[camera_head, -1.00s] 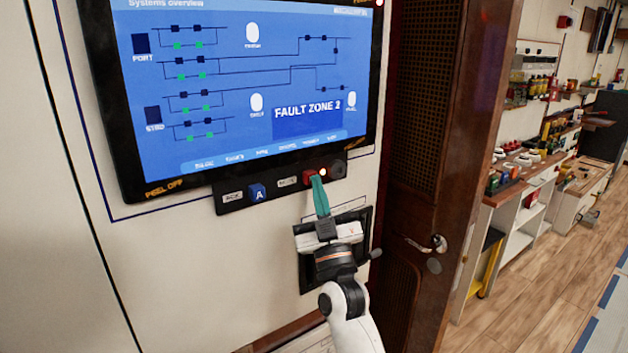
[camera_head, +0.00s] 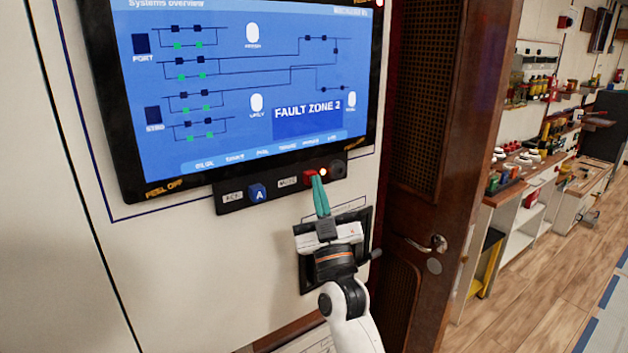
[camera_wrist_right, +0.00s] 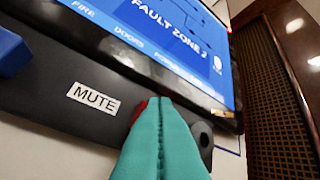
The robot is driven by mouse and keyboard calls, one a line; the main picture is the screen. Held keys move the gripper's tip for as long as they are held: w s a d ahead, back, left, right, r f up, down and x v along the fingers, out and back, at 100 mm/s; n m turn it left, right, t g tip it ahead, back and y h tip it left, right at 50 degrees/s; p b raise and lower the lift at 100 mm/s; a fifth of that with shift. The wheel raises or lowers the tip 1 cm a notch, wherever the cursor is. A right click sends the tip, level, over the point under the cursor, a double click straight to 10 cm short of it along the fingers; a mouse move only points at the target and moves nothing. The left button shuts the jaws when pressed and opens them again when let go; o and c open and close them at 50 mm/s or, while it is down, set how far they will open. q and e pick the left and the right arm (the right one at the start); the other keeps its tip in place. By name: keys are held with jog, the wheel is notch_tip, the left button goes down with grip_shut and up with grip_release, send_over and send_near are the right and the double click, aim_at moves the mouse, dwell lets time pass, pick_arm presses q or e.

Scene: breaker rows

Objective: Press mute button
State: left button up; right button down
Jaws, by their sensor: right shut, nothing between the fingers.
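The red mute button (camera_head: 309,176) sits on the black strip below the wall screen, just right of a small white label. In the right wrist view that label reads MUTE (camera_wrist_right: 93,97), and only a sliver of the red button (camera_wrist_right: 140,108) shows behind the fingers. My right gripper (camera_head: 317,178) has its teal fingers together with nothing between them. Its tips overlap the button's lower right part in the head view. The fingers (camera_wrist_right: 160,105) hide most of the button, so I cannot tell whether they touch it. My left gripper is not in view.
A blue button marked A (camera_head: 257,194) is left on the strip (camera_head: 230,207). A small bright light (camera_head: 323,172) and a round black knob (camera_head: 337,170) are to the right. The screen (camera_head: 240,90) is above. A brown door (camera_head: 415,130) stands at the right.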

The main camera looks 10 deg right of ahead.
jog(key=shift+w, duration=0.2)
dwell(0.5)
jog(key=shift+w+a, duration=0.15)
jog(key=shift+w, duration=0.1)
jog(key=shift+s, duration=0.45)
jog(key=s+d+p, duration=0.2)
jog(key=s, duration=0.3)
jog(key=shift+s+d, duration=0.15)
jog(key=shift+s, duration=0.15)
dwell(0.3)
dwell(0.4)
